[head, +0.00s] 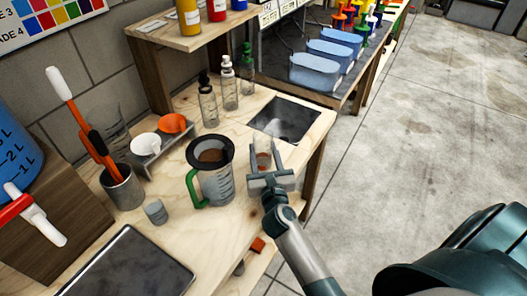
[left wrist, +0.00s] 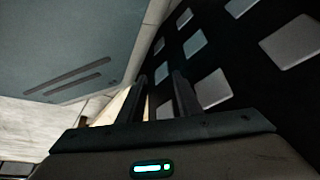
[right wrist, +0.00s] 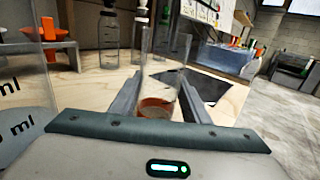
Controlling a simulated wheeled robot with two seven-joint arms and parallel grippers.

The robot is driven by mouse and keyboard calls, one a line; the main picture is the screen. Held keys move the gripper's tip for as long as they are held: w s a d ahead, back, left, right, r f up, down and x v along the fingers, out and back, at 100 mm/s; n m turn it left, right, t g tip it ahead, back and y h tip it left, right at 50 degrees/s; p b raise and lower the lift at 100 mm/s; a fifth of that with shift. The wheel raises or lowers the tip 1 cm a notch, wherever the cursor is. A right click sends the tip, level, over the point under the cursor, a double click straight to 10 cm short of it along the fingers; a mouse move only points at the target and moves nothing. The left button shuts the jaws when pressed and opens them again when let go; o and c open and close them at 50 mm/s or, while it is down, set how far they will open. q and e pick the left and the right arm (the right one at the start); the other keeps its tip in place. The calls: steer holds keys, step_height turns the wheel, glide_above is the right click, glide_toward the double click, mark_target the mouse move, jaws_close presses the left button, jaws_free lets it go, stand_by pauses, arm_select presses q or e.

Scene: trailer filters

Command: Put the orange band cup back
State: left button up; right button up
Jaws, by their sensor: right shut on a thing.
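A clear cup with an orange-brown band low on it (head: 263,158) is between the fingers of my right gripper (head: 268,178), over the right part of the wooden bench (head: 283,188). My right gripper is shut on this cup, and the cup (right wrist: 158,100) looks upright in the right wrist view. I cannot tell if its base touches the bench. My left gripper (left wrist: 160,98) shows only in the left wrist view, with its fingers apart and nothing visible between them.
A jug with a green handle and a dark-rimmed filter (head: 215,175) stands just left of the cup. A dark square plate (head: 284,120) lies behind it. Several clear bottles (head: 228,88) and a rack with white and orange cones (head: 160,148) stand farther back. Floor lies right.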

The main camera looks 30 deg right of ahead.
steer(key=shift+f, duration=0.15)
arm_select(q)
steer(key=shift+w+d, duration=0.1)
steer(key=shift+w, duration=0.05)
arm_select(e)
steer(key=o, duration=1.2)
arm_select(q)
steer(key=shift+r, duration=0.1)
